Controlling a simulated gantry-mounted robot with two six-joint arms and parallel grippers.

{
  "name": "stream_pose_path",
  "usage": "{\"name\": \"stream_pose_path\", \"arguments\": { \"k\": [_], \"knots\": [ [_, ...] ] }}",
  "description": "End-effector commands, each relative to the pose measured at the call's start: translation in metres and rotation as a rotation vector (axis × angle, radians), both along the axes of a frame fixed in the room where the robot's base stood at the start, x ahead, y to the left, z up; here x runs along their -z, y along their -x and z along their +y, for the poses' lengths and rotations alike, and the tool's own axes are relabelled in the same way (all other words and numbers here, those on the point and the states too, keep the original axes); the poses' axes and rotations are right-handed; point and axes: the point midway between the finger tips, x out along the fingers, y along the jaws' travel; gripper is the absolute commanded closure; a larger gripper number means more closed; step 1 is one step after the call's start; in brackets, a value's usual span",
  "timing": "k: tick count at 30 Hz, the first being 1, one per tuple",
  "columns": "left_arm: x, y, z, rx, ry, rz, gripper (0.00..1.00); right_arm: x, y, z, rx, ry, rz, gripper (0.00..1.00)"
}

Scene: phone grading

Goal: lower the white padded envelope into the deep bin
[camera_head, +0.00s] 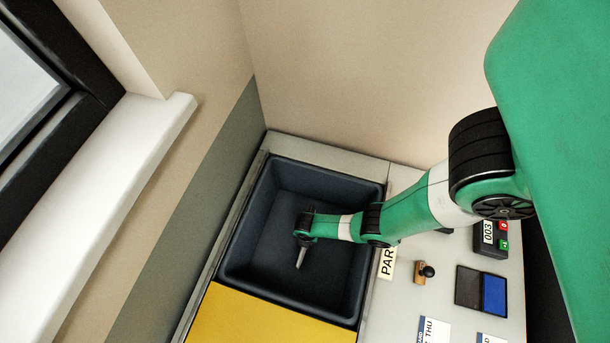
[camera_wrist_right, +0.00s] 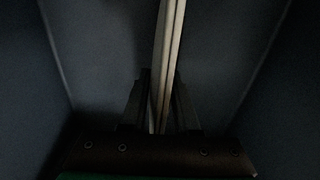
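The white padded envelope (camera_wrist_right: 168,50) shows edge-on in the right wrist view, as a thin pale strip between the fingers of my right gripper (camera_wrist_right: 160,98). The fingers appear closed on it. In the head view my right gripper (camera_head: 303,238) is inside the dark deep bin (camera_head: 262,225), and the envelope (camera_head: 301,258) shows as a short pale sliver below it. I cannot tell whether the envelope touches the bin floor. My left gripper is not in view.
A yellow surface (camera_head: 260,318) adjoins the bin's near side. Right of the bin are a label, a wooden-handled stamp (camera_head: 425,273), a black and blue pad (camera_head: 482,290) and a small device with buttons (camera_head: 492,238). Walls stand behind and left.

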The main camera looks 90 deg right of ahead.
Motion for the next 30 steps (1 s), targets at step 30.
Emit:
{"name": "stream_pose_path", "arguments": {
  "k": [30],
  "knots": [
    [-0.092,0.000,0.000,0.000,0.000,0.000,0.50,-0.096,0.000,0.000,0.000,0.000,0.000,0.39]
  ]
}}
